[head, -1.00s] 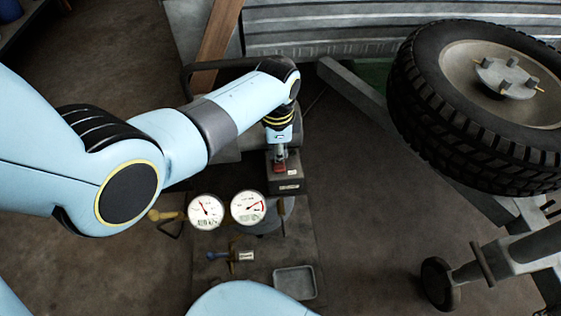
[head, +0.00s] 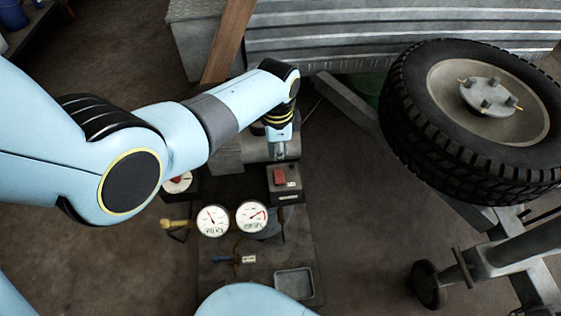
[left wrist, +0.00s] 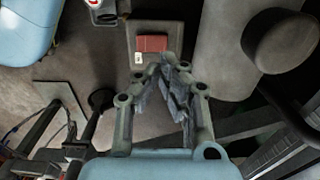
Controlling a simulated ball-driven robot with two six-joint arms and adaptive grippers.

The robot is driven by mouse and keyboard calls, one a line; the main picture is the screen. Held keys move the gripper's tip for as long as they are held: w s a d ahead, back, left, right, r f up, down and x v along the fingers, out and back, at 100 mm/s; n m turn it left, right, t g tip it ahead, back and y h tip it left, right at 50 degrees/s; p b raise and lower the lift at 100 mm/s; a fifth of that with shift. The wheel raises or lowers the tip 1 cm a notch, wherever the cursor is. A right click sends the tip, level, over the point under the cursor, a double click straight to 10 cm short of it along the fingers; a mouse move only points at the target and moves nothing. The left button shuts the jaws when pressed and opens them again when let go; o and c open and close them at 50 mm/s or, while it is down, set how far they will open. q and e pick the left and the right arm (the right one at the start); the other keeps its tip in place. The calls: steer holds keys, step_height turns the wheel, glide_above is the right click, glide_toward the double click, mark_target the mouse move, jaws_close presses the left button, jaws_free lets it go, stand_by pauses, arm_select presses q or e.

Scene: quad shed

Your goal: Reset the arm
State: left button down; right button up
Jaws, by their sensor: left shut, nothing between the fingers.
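My left arm reaches in from the left, and its gripper (head: 280,153) points down just beyond a dark box with a red switch (head: 280,176). In the left wrist view the fingers (left wrist: 172,62) are shut with their tips together and nothing between them. The red switch (left wrist: 152,43) shows just past the fingertips there, on the grey box top, apart from them. My right gripper is not in view.
Two white dial gauges (head: 252,215) stand in front of the box. A grey cylinder (left wrist: 235,50) lies beside the box. A big tyre (head: 400,110) is at right.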

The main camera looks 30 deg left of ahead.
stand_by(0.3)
arm_select(q)
steer(key=s+a+r+n+t, duration=0.1)
steer(key=s+a+r+n, duration=0.3)
steer(key=s+r, duration=0.7)
steer(key=s+a+r+n+t, duration=0.1)
steer(key=s+r+n+t, duration=0.1)
steer(key=s+r+n, duration=0.65)
steer(key=s+a+f+m, duration=0.1)
steer(key=s+f, duration=0.2)
steer(key=f, duration=0.6)
steer(key=s+a+f+m+g+y, duration=0.1)
steer(key=s+f, duration=0.1)
steer(key=f, duration=0.6)
steer(key=s+a+f+m, duration=0.1)
steer(key=s+f, duration=0.2)
steer(key=f, duration=0.6)
steer(key=s+f+g, duration=0.1)
steer(key=s+f, duration=1.2)
steer(key=s, duration=0.4)
steer(key=shift+s+a+f+n+g, duration=0.15)
steer(key=shift+a+n+g, duration=0.15)
steer(key=shift+a+n, duration=0.05)
